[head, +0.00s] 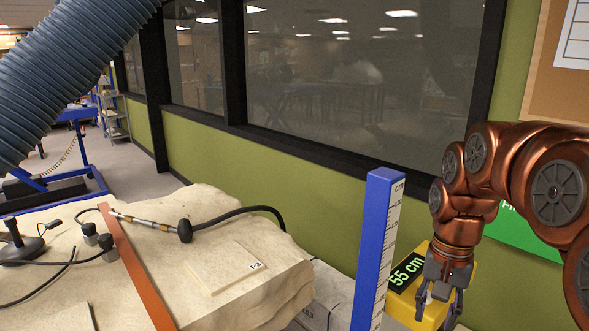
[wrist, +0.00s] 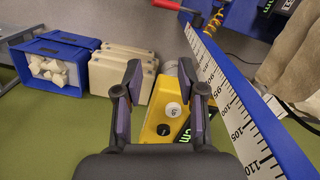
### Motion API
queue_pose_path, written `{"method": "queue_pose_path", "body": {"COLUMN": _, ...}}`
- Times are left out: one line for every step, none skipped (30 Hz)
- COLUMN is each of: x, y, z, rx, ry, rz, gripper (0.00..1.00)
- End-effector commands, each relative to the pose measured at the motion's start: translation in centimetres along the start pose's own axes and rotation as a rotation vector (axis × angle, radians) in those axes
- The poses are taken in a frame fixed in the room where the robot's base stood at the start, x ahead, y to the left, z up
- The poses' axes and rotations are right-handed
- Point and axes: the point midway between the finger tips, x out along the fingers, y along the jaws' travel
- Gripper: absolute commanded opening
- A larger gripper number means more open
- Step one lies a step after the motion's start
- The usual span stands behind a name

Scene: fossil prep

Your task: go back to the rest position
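My gripper (head: 438,301) hangs at the lower right of the head view, at the end of my copper-coloured arm, pointing down. In the wrist view its two fingers (wrist: 158,105) stand apart with nothing between them. Beyond the fingers is a yellow box (wrist: 155,135) with a round white knob and a dark knob.
A blue post with a cm scale (head: 377,250) stands just left of my gripper. A pale rock block (head: 240,290) with a P3 plate, an orange strip and an air tool lies left. A blue crate (wrist: 48,68) and pale slabs (wrist: 118,72) show in the wrist view. A green wall with windows is behind.

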Motion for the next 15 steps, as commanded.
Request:
{"method": "queue_pose_path", "body": {"x": 0.1, "y": 0.0, "z": 1.8, "rx": -0.043, "ry": -0.005, "rz": 0.006, "gripper": 0.4}}
{"method": "queue_pose_path", "body": {"x": 0.3, "y": 0.0, "z": 2.7, "rx": -0.067, "ry": -0.009, "rz": 0.008, "gripper": 0.4}}
{"method": "queue_pose_path", "body": {"x": 0.7, "y": 0.1, "z": 4.0, "rx": -0.1, "ry": -0.014, "rz": 0.012, "gripper": 0.4}}
{"method": "queue_pose_path", "body": {"x": 0.9, "y": 0.2, "z": 4.9, "rx": -0.123, "ry": -0.015, "rz": 0.014, "gripper": 0.4}}
{"method": "queue_pose_path", "body": {"x": 1.1, "y": 0.3, "z": 5.7, "rx": -0.147, "ry": -0.018, "rz": 0.017, "gripper": 0.4}}
{"method": "queue_pose_path", "body": {"x": 1.6, "y": 0.5, "z": 6.9, "rx": -0.178, "ry": -0.023, "rz": 0.021, "gripper": 0.4}}
{"method": "queue_pose_path", "body": {"x": 1.8, "y": 0.6, "z": 7.8, "rx": -0.201, "ry": -0.023, "rz": 0.022, "gripper": 0.4}}
{"method": "queue_pose_path", "body": {"x": 2.0, "y": 0.7, "z": 8.6, "rx": -0.224, "ry": -0.024, "rz": 0.024, "gripper": 0.4}}
{"method": "queue_pose_path", "body": {"x": 2.6, "y": 1.0, "z": 9.9, "rx": -0.253, "ry": -0.033, "rz": 0.028, "gripper": 0.4}}
{"method": "queue_pose_path", "body": {"x": 2.9, "y": 1.2, "z": 10.8, "rx": -0.275, "ry": -0.037, "rz": 0.03, "gripper": 0.4}}
{"method": "queue_pose_path", "body": {"x": 3.1, "y": 1.4, "z": 11.6, "rx": -0.297, "ry": -0.038, "rz": 0.031, "gripper": 0.4}}
{"method": "queue_pose_path", "body": {"x": 3.6, "y": 1.7, "z": 12.8, "rx": -0.325, "ry": -0.043, "rz": 0.034, "gripper": 0.4}}
{"method": "queue_pose_path", "body": {"x": 4.0, "y": 2.0, "z": 13.6, "rx": -0.347, "ry": -0.047, "rz": 0.036, "gripper": 0.4}}
{"method": "queue_pose_path", "body": {"x": 4.4, "y": 2.2, "z": 14.3, "rx": -0.366, "ry": -0.047, "rz": 0.038, "gripper": 0.4}}
{"method": "queue_pose_path", "body": {"x": 4.9, "y": 2.6, "z": 15.5, "rx": -0.393, "ry": -0.052, "rz": 0.04, "gripper": 0.4}}
